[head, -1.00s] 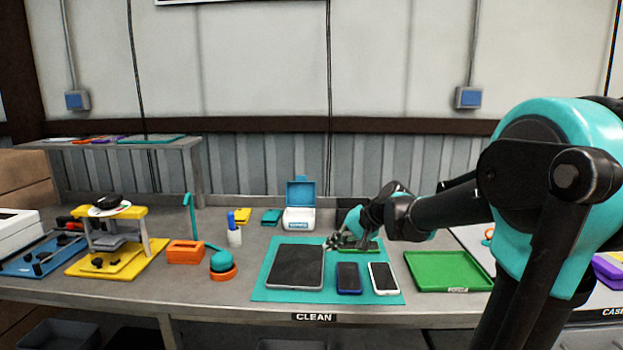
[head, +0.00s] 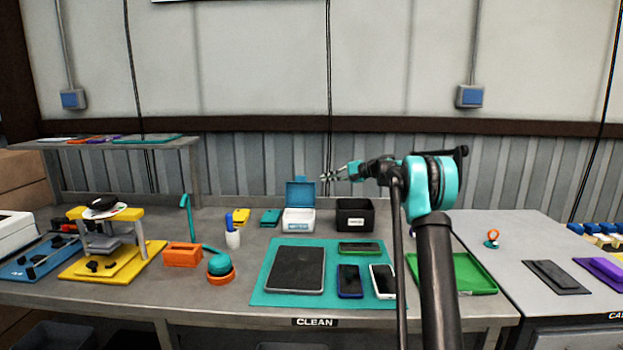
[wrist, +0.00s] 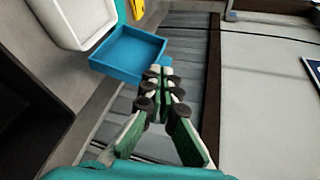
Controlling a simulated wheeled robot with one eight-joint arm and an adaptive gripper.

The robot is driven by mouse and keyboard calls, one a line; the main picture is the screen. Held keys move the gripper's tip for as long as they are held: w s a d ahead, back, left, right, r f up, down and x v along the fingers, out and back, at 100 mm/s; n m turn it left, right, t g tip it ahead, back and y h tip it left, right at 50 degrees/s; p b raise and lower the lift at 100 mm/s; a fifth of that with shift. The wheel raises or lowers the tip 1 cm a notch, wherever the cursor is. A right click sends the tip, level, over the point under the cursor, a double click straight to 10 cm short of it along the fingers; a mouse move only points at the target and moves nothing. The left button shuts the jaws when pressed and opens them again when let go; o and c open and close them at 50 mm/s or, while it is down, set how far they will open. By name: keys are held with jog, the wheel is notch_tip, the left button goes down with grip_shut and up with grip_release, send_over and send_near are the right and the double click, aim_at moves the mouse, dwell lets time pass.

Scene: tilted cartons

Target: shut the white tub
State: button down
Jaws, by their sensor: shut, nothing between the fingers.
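The white tub (head: 299,222) stands at the back of the bench, behind the teal mat. Its blue lid (head: 301,193) is hinged at the back and stands up, open. My gripper (head: 326,178) is shut and empty, in the air just right of the raised lid and near its top height. In the wrist view the gripper fingertips (wrist: 164,72) are together close beside the blue lid (wrist: 128,52), with part of the white tub (wrist: 76,18) at the upper left. Whether the fingers touch the lid I cannot tell.
A black bin (head: 355,216) stands right of the tub. The teal mat (head: 262,290) in front holds a tablet and several phones. The wall is behind.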

jog(key=w+d+f+m+y, duration=0.1)
jog(key=w+d+f+y, duration=0.15)
jog(key=w, duration=0.65)
jog(key=a, duration=0.9)
jog(key=shift+s+a, duration=0.25)
jog(key=shift+a, duration=0.05)
jog(key=shift+s+h, duration=0.1)
jog(key=shift+h, duration=0.15)
jog(key=shift+s+r+n+t, duration=0.3)
jog(key=shift+s+n, duration=0.3)
jog(key=shift+s, duration=0.1)
jog(key=s+f+n+y, duration=0.1)
jog(key=s+n+y, duration=0.2)
jog(key=s+n, duration=0.7)
jog(key=shift+s+f+y, duration=0.25)
jog(key=shift+s+y, duration=0.05)
jog(key=shift+s, duration=1)
